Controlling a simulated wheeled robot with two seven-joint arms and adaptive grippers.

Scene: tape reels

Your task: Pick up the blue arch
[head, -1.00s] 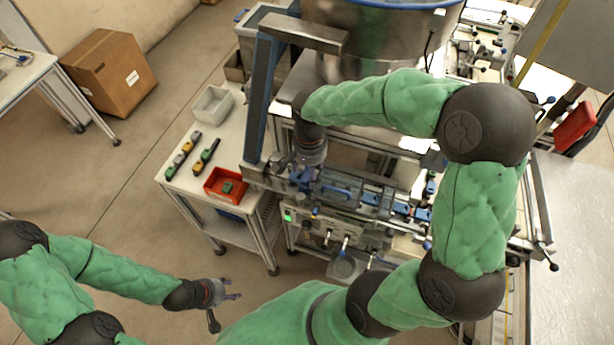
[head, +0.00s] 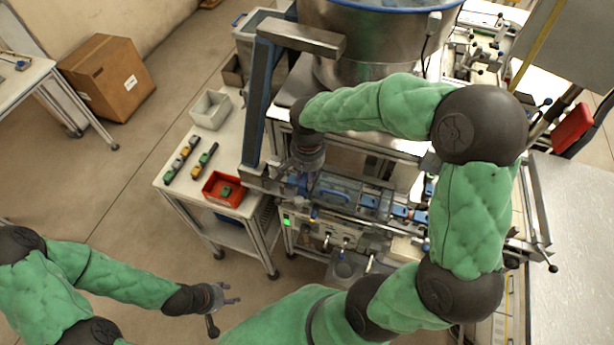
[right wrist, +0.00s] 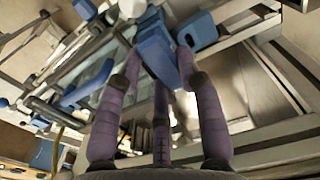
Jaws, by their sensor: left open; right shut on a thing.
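My right gripper (head: 304,180) is at the left end of the machine's rail, pointing down. In the right wrist view its purple fingers (right wrist: 160,68) are closed around a blue piece, which I take to be the blue arch (right wrist: 157,48). The fingers hide part of it, so its full shape cannot be told. In the head view the hand largely covers it. Another blue block (right wrist: 200,30) is close beside it in the wrist view. My left gripper (head: 228,296) is open and empty over the floor at the lower left.
The machine's rail (head: 370,202) carries several blue parts to the right of my right gripper. A blue-grey upright post (head: 258,105) stands close to its left. A side table (head: 180,194) holds a red bin (head: 212,194), a grey bin (head: 210,112) and small coloured blocks.

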